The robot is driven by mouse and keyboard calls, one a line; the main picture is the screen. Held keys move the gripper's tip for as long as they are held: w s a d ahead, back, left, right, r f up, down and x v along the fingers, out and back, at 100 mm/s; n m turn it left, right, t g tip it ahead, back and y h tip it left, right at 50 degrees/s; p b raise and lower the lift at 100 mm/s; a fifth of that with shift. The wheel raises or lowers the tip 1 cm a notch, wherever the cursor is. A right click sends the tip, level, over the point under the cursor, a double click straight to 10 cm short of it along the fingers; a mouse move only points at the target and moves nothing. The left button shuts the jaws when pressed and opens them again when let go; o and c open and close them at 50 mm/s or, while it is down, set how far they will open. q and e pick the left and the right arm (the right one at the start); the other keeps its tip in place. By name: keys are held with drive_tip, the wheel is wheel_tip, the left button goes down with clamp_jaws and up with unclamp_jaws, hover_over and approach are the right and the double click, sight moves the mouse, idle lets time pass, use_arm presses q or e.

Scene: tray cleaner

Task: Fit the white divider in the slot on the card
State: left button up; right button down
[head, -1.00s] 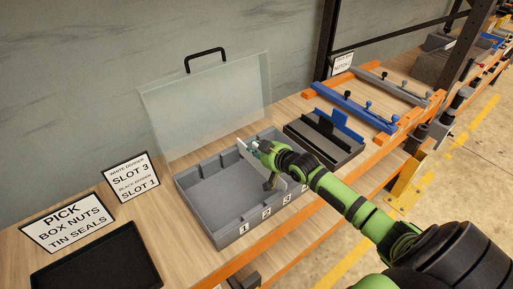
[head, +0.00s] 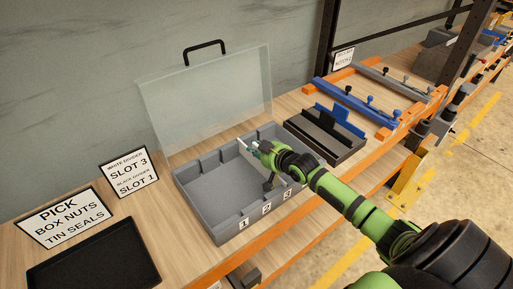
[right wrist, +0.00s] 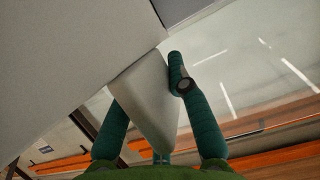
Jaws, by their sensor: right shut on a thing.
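The white divider (head: 243,145) is in my right gripper (head: 256,150), above or partly inside the grey compartment box (head: 199,200). My gripper and arm hide much of the divider, so I cannot tell whether it is seated in a slot. In the right wrist view, the fingers (right wrist: 157,100) are shut on a pale piece (right wrist: 145,82) of the divider. The box's front wall carries slot numbers, with 1, 2 and 3 readable. The card (head: 129,172) reads white divider slot 3, black divider slot 1. My left gripper is out of view.
The box's clear lid (head: 205,100) stands open behind it. A dark holder (head: 318,140) with black and blue dividers stands right of the box. A black tray (head: 95,262) and a pick card (head: 66,218) are at the left. My right arm crosses the bench's front edge.

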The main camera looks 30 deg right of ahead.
drive_tip(key=shift+f, duration=0.3)
drive_tip(key=shift+f+b, duration=0.3)
drive_tip(key=shift+b, duration=0.1)
drive_tip(key=shift+f, duration=0.1)
drive_tip(key=c, duration=1.1)
unclamp_jaws()
drive_tip(key=shift+s, duration=0.2)
